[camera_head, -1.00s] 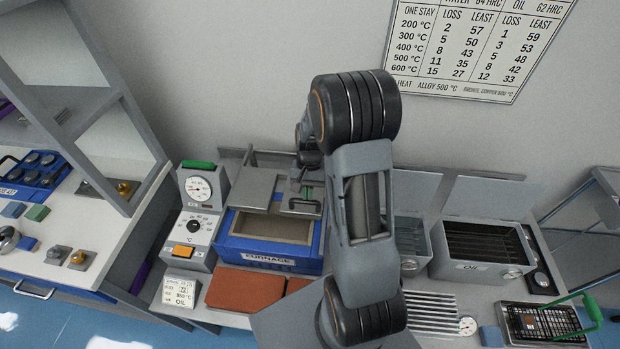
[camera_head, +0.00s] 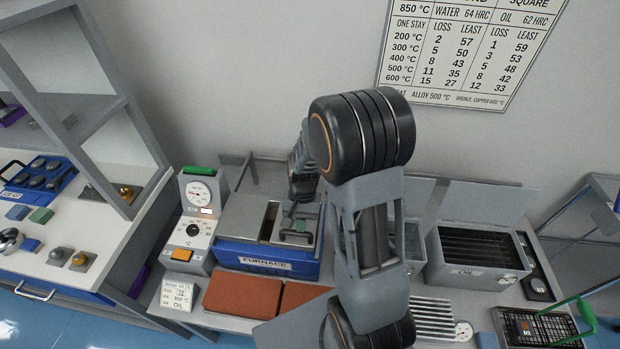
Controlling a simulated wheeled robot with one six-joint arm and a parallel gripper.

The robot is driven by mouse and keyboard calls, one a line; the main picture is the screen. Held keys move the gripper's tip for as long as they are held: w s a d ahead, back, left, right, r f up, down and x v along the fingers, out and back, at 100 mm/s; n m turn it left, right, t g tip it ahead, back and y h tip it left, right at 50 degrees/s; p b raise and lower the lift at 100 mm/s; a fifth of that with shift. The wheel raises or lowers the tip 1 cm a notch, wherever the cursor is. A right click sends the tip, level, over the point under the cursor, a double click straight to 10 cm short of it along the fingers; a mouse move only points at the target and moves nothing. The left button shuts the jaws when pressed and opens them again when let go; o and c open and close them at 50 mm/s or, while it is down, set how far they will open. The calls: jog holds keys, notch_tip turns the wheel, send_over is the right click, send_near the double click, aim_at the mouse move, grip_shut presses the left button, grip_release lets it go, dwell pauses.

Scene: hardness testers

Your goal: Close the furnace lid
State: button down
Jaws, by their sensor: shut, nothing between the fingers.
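The blue furnace (camera_head: 285,270) stands on the bench left of my arm, its label facing front. My gripper (camera_head: 296,207) points down just behind this handle, shut and empty. The arm hides part of the furnace's right side, and I cannot tell whether the fingers touch the handle.
A control unit with a dial (camera_head: 198,193) stands close left of the furnace. Red-brown bricks (camera_head: 243,295) lie in front. The oil bath (camera_head: 475,250) is to the right, with a wire basket (camera_head: 540,325) in front of it. The wall is close behind.

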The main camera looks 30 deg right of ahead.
jog(key=shift+w+f, duration=0.1)
jog(key=shift+w+d, duration=0.25)
jog(key=shift+w, duration=0.05)
jog(key=w, duration=0.1)
jog(key=w+d+r, duration=0.2)
jog(key=shift+w+r+p, duration=0.1)
jog(key=shift+w+p, duration=0.15)
jog(key=shift+p, duration=0.1)
jog(key=v, duration=0.8)
jog(key=shift+s+r, duration=0.15)
jog(key=shift+r, duration=0.2)
jog(key=s+a+r+n+t+h, duration=0.2)
jog(key=s+a+r+n+t, duration=0.3)
jog(key=s, duration=0.6)
notch_tip(320, 180, up, 4)
jog(key=shift+f+n+t, duration=0.2)
jog(key=shift+n+t, duration=0.7)
jog(key=shift+t, duration=0.1)
jog(key=c, duration=1.8)
grip_release()
jog(key=shift+a, duration=0.1)
